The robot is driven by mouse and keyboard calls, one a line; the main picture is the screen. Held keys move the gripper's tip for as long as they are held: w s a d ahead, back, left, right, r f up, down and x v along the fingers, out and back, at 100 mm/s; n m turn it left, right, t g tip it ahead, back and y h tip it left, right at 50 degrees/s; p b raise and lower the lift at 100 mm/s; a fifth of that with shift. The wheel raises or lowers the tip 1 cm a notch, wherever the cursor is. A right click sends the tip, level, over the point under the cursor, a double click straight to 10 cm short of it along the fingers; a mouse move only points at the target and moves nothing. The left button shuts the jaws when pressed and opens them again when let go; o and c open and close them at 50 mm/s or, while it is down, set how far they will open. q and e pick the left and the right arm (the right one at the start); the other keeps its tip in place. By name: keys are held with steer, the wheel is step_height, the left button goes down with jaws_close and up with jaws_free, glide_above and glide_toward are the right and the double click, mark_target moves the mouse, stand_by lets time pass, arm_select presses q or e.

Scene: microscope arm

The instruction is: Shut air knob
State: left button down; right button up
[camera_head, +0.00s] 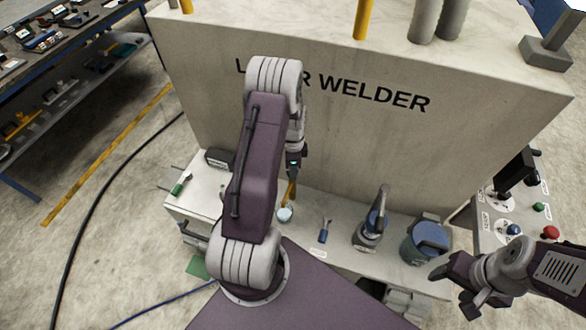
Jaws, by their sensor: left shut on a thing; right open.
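The control panel (508,246) at the right carries a blue knob (514,230), a red button (550,232) and a green button (538,207). Its labels are too small to read, so I cannot tell which control is the air knob. My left gripper (292,180) is over the shelf in front of the welder, shut on a yellow-brown handle (291,192). A pale blue round end (285,214) shows just below the handle. My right gripper (452,287) is open and empty, left of and below the panel, apart from its controls.
The large welder cabinet (420,145) stands behind. A black cable (88,215) lies on the floor.

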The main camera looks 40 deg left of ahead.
arm_select(q)
steer(key=shift+m, duration=0.6)
steer(key=c, duration=0.9)
jaws_free()
step_height(320, 180, up, 9)
steer(key=b, duration=0.1)
steer(key=s+d+r+n+b, duration=0.1)
steer(key=s+d+n, duration=0.5)
steer(key=d, duration=0.2)
steer(key=s+d+n+t+b, duration=0.1)
steer(key=s+d+n, duration=0.4)
steer(key=d, duration=0.3)
steer(key=shift+s+d+r+n, duration=0.35)
steer(key=shift+s+r+n, duration=0.05)
steer(key=shift+s, duration=0.3)
